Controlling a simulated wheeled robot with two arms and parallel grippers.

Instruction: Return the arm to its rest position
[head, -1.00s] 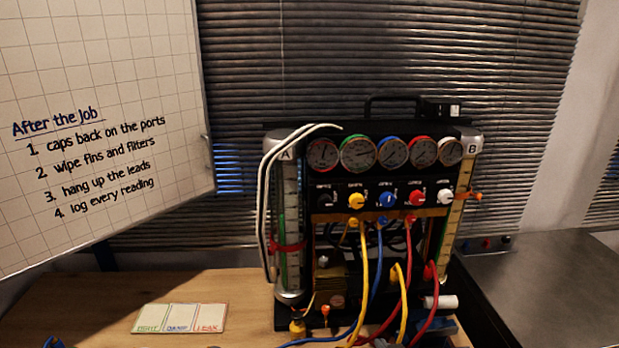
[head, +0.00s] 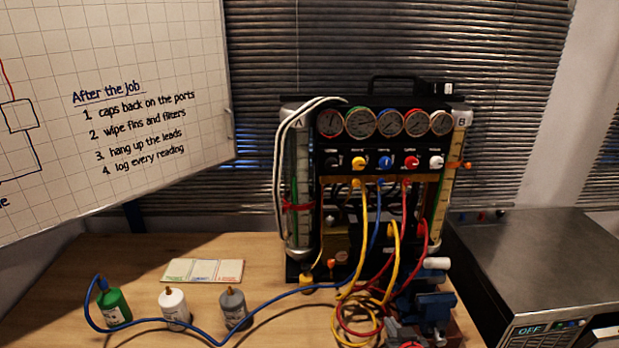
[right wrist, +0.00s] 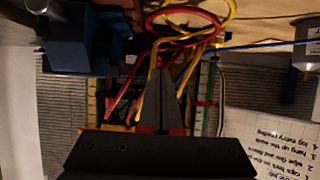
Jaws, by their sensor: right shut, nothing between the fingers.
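My right gripper (head: 400,331) shows at the bottom edge of the head view, in front of the gauge rig and low beside the blue vise. In the right wrist view its two dark fingers (right wrist: 166,100) are together with nothing between them, pointing toward the coloured hoses. The gauge rig (head: 385,160) stands upright on the bench, with a row of round gauges, coloured knobs and clear columns A and B. My left gripper is not in view.
Yellow, red and blue hoses (head: 362,240) hang from the rig and loop close to my right gripper. A blue vise (head: 432,301) is beside them. Green (head: 115,308), white (head: 174,308) and grey (head: 234,308) bottles stand at left. A metal-topped unit (head: 540,250) is at right.

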